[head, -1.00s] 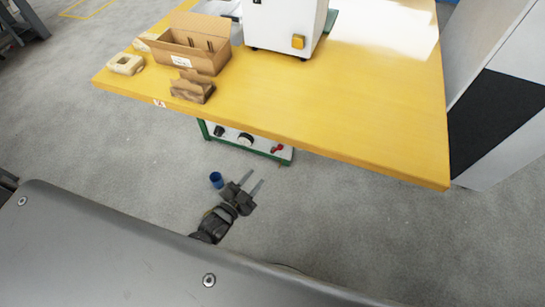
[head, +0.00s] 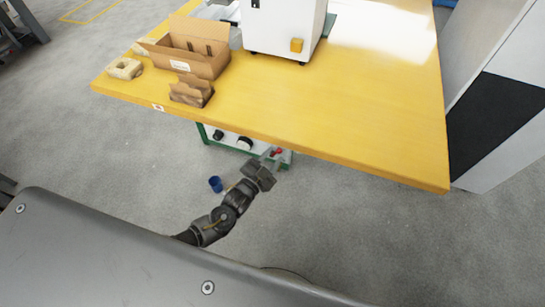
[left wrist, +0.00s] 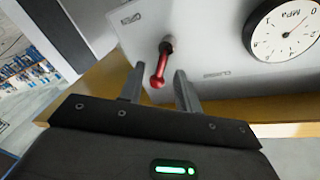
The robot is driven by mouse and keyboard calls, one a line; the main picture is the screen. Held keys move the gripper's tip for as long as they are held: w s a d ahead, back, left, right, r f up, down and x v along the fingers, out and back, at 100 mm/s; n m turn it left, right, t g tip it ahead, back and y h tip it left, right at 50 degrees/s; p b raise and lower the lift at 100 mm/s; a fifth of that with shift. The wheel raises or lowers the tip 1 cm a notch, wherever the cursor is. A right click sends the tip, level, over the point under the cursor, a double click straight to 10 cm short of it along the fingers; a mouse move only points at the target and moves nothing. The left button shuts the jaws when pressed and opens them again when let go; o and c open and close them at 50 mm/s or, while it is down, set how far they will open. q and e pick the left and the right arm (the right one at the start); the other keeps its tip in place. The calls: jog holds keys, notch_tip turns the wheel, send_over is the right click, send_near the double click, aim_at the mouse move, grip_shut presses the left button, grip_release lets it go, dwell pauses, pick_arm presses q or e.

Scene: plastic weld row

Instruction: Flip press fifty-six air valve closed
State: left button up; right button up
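The red valve lever (left wrist: 159,70) hangs from a dark stub on a pale panel (left wrist: 205,50) in the left wrist view. It points down and slightly left. In the head view the lever (head: 277,151) is a small red spot under the table's front edge. My left gripper (head: 275,154) reaches up to it there. In the left wrist view its two fingers (left wrist: 159,80) are apart, one on each side of the lever's lower end. I cannot tell whether either finger touches it. My right gripper is not in view.
A round MPa gauge (left wrist: 283,32) sits right of the lever on the panel. The yellow table (head: 340,120) overhangs the green-framed panel unit. Cartons (head: 187,50) and a white machine (head: 284,28) stand on the table.

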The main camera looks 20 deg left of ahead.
pick_arm(q)
jog(key=shift+w+d, duration=0.1)
jog(key=shift+w, duration=0.1)
grip_shut()
jog(key=shift+n, duration=0.3)
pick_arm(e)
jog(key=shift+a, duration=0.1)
pick_arm(q)
jog(key=n, duration=0.2)
jog(key=a+n+t+b, duration=0.1)
jog(key=n, duration=0.1)
jog(key=shift+r+b, duration=0.15)
jog(key=shift+b, duration=0.15)
jog(key=shift+w+a+r+n+t+b, duration=0.1)
jog(key=shift+a+n+t+b, duration=0.1)
jog(key=shift+n, duration=0.45)
jog(key=shift+a+n+t+b, duration=0.15)
jog(key=shift+n+t, duration=0.05)
jog(key=shift+n, duration=0.45)
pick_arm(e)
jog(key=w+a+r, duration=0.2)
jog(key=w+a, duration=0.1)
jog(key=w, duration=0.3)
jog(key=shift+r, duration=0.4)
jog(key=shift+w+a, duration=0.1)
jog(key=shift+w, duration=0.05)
